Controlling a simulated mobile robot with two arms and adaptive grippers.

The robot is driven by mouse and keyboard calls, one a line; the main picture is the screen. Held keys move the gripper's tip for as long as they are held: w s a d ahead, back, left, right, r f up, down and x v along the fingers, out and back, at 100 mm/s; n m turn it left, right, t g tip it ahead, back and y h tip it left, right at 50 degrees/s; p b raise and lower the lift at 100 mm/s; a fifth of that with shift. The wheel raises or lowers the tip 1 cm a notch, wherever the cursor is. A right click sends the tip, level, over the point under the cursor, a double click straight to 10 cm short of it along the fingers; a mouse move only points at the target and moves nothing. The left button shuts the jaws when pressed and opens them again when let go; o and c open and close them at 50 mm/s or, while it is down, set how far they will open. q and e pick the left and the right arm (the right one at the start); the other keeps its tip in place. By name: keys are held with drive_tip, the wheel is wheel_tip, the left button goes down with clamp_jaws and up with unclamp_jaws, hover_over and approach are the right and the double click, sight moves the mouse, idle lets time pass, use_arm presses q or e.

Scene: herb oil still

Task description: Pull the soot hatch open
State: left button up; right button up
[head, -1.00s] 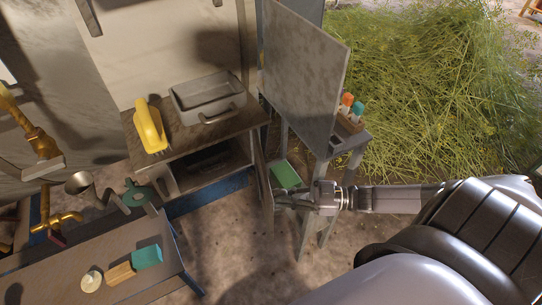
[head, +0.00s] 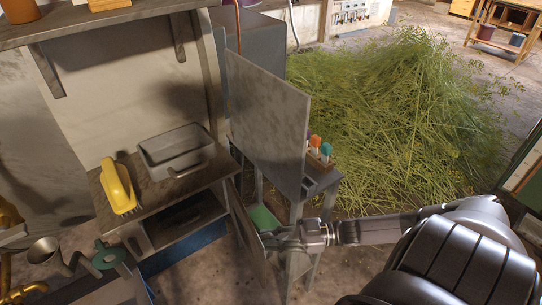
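The soot hatch (head: 243,222) appears as a thin, dark upright panel, swung out at the right end of the low bench. A dark opening (head: 182,222) shows under the bench top, to the left of the panel. My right gripper (head: 272,238) reaches in from the right, and its fingers are at the outer edge of the panel. The fingers are small and overlap the panel, so I cannot tell whether they grip it or a handle. My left gripper is not in view.
A grey basin (head: 177,150) and a yellow brush (head: 118,186) are on the bench top (head: 160,192). A small stand (head: 322,184) with a large grey board (head: 268,115) is close beside my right gripper. Cut herbs (head: 400,110) lie heaped behind it.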

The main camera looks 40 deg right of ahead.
drive_tip(key=shift+o, duration=0.9)
drive_tip(key=shift+w+a+r, duration=0.15)
drive_tip(key=shift+w+r, duration=0.05)
drive_tip(key=shift+r, duration=0.25)
drive_tip(key=shift+y, duration=0.3)
drive_tip(key=v, duration=1.2)
drive_tip(key=shift+s+f, duration=0.2)
drive_tip(key=shift+f, duration=0.05)
drive_tip(key=shift+c, duration=0.4)
